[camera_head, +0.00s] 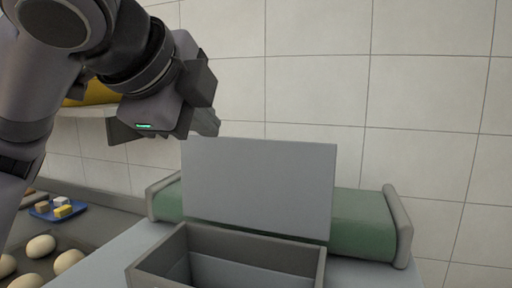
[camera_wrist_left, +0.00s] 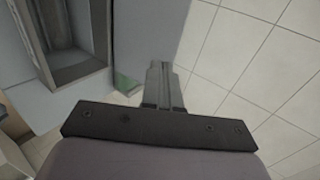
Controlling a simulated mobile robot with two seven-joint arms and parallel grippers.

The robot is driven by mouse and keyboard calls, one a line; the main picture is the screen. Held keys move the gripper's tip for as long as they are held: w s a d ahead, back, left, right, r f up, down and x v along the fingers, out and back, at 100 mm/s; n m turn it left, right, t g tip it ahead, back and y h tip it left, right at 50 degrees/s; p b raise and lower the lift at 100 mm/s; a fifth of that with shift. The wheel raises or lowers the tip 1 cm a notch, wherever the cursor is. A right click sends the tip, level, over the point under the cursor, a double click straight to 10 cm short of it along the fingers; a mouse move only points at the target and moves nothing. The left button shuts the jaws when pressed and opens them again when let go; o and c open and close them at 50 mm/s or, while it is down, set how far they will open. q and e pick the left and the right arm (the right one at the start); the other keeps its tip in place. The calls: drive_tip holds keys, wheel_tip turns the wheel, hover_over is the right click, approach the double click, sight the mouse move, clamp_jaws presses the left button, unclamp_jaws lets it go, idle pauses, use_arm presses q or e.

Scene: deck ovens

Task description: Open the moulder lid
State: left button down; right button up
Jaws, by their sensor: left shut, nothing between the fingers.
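The moulder lid (camera_head: 258,190) is a flat grey panel. It stands nearly upright at the back of the open grey hopper box (camera_head: 305,262), whose inside shows. Behind the lid is the moulder's green belt (camera_head: 360,224). My left gripper (camera_head: 208,122) is shut and empty, just above the lid's upper left corner; I cannot tell whether it touches the lid. In the left wrist view, the shut fingers (camera_wrist_left: 161,82) lie over the grey lid (camera_wrist_left: 149,35), with the hopper box (camera_wrist_left: 92,66) to the left. My right gripper is not in view.
At the left, a tray holds several pale dough balls (camera_head: 40,246). A blue tray (camera_head: 45,212) with small blocks stands behind them. A shelf (camera_head: 80,112) with a yellow thing is behind my left arm. The tiled wall (camera_head: 430,90) closes the back.

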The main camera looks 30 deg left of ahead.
use_arm(q)
drive_tip(key=b, duration=0.1)
approach(245, 153)
wheel_tip(245, 153, down, 3)
drive_tip(key=w, duration=0.2)
drive_tip(key=w+p, duration=0.1)
drive_tip(key=shift+w+a+f, duration=0.1)
drive_tip(key=shift+w+a, duration=0.15)
drive_tip(key=shift+w, duration=0.1)
drive_tip(key=shift+w+a+f, duration=0.1)
drive_tip(key=shift+w+a, duration=0.1)
drive_tip(key=shift+w, duration=0.6)
drive_tip(key=shift+a, duration=0.1)
